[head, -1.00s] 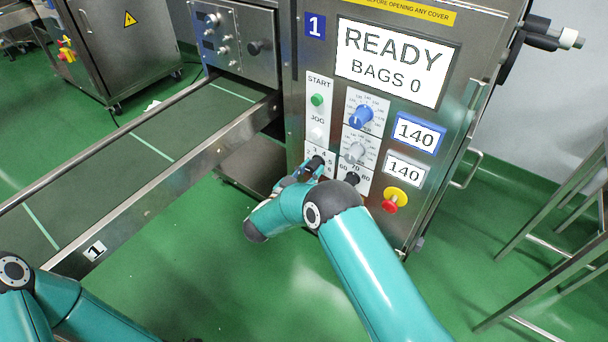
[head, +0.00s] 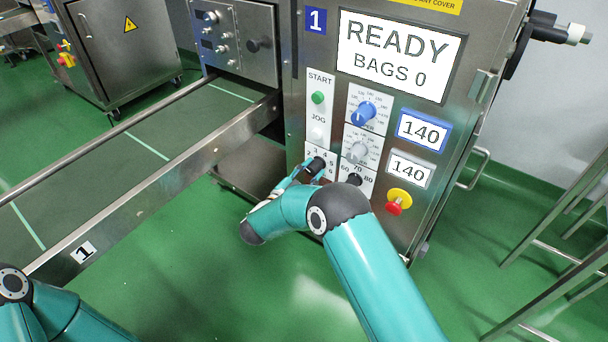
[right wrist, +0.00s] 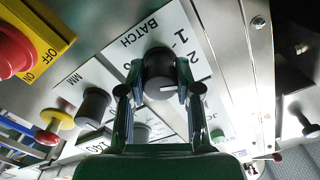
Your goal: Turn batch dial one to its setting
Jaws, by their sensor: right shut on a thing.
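The batch dial is a black knob with a white pointer line, low on machine one's panel. My right gripper (right wrist: 160,88) is shut on the dial, one finger on each side. In the head view my right gripper (head: 305,174) partly covers the dial (head: 316,164) and some of its numbers. My left arm shows at the lower left, with its gripper out of view.
A second black knob (head: 353,180) and a red button on yellow (head: 398,202) are close right of the gripper. A blue knob (head: 366,112) and grey knob (head: 358,151) are above. The screen (head: 394,57) reads READY, BAGS 0. A conveyor (head: 150,165) runs along the left.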

